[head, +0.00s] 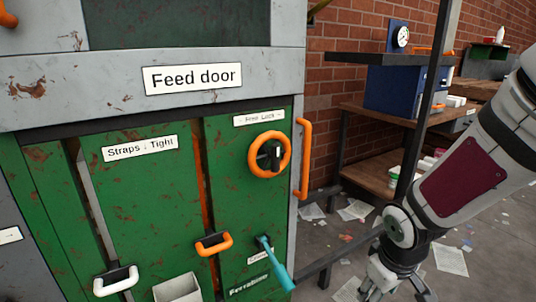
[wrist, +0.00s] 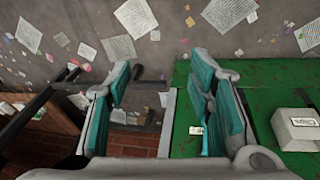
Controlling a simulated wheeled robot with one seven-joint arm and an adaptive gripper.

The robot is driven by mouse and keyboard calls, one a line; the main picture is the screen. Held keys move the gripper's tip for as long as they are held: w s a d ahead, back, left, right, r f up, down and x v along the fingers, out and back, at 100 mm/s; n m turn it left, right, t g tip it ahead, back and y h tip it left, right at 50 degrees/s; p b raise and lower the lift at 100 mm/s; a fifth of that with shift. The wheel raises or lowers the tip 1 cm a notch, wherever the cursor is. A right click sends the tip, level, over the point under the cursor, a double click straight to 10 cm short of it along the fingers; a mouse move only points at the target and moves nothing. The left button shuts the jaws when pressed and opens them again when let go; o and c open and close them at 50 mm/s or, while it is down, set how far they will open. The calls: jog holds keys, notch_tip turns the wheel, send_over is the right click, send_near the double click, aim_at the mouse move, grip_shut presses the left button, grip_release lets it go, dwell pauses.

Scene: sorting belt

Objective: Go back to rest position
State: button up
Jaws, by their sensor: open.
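My gripper (head: 380,284) hangs at the bottom right of the head view, beside the green machine's right side. Its lower end is cut off by the frame edge. In the wrist view my gripper (wrist: 160,85) has its two teal-padded fingers spread wide apart, with nothing held between them. The green machine (head: 145,200) fills the left of the head view, under a "Feed door" sign (head: 193,77). A teal lever (head: 275,262) slants down from its lower right front, apart from my gripper.
An orange wheel (head: 256,158) and orange handles (head: 304,160) stick out from the machine. A small bin (head: 178,288) hangs low on its front. A shelf rack (head: 395,60) with a blue box (head: 395,95) stands behind my arm. Papers (head: 450,258) litter the floor.

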jog(key=s+a+r+m+g+y, duration=0.1)
jog(key=s+a+r+m, duration=0.15)
jog(key=s+r, duration=0.8)
jog(key=s+a+r+m+g, duration=0.1)
jog(key=s+a+r+m, duration=0.35)
jog(key=s, duration=1.05)
jog(key=d+r+n+t+p, duration=0.1)
jog(key=r+p, duration=1.4)
jog(key=r, duration=0.2)
jog(key=d+r+n+t+p, duration=0.1)
jog(key=d+r+t+p, duration=0.1)
jog(key=r+p, duration=1.4)
jog(key=shift+w+r+t, duration=0.3)
jog(key=shift+r, duration=0.15)
jog(key=shift+d, duration=0.1)
